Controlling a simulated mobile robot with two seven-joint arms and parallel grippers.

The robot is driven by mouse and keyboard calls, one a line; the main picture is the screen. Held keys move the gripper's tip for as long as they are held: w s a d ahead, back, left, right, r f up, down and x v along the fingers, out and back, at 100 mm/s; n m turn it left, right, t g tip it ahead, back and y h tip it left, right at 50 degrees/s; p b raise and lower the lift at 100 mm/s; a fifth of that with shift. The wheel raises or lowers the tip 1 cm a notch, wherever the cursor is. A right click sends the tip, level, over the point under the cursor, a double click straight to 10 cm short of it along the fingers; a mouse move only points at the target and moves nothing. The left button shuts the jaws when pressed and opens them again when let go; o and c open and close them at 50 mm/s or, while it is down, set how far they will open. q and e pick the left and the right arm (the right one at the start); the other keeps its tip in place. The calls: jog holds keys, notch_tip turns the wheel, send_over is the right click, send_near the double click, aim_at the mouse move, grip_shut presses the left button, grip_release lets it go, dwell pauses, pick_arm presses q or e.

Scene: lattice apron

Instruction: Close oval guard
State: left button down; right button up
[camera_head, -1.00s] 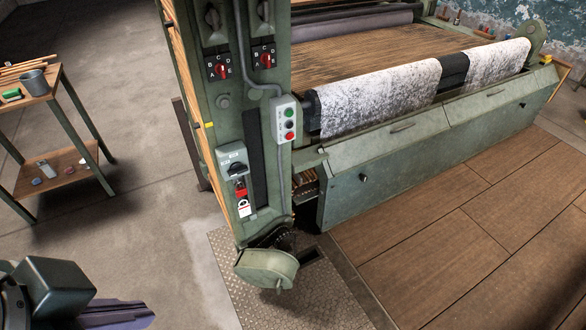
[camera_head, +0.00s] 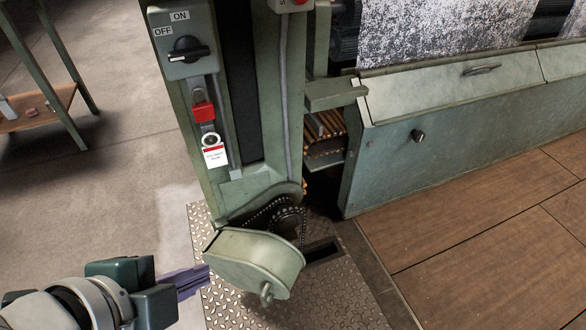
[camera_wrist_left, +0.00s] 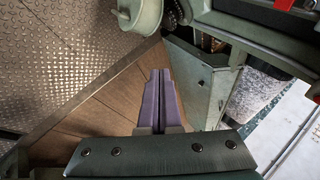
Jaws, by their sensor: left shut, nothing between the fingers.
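The oval guard (camera_head: 254,262) is a rounded green cover with a small knob at its lower end. It hangs swung outward at the foot of the green column, and the chain and sprocket (camera_head: 288,217) behind it are exposed. It also shows in the left wrist view (camera_wrist_left: 142,14) at the top, apart from the fingers. My left gripper (camera_head: 206,275) has purple fingers, shut and empty. In the head view its tips are just left of the guard's lower part. The left wrist view also shows the shut fingers (camera_wrist_left: 160,74). My right gripper is not in view.
A rotary switch (camera_head: 187,50) and a red padlock with a tag (camera_head: 203,111) are on the column above. A green machine panel (camera_head: 400,165) stands right. Tread plate (camera_head: 325,295) with a dark slot lies below. Floor at left is mostly clear.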

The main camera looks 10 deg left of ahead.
pick_arm(q)
notch_tip(320, 180, down, 29)
jog(key=w+d+m+t+h+b, duration=0.15)
jog(key=m+b, duration=0.45)
jog(key=b, duration=2.6)
send_near(277, 284)
jog(key=shift+y, duration=0.25)
jog(key=x, duration=0.5)
jog(key=shift+s+d+f, duration=0.2)
jog(key=shift+f, duration=0.3)
jog(key=shift+w+d+r+b, duration=0.1)
jog(key=shift+w+r+b, duration=0.1)
jog(key=shift+w+b, duration=0.25)
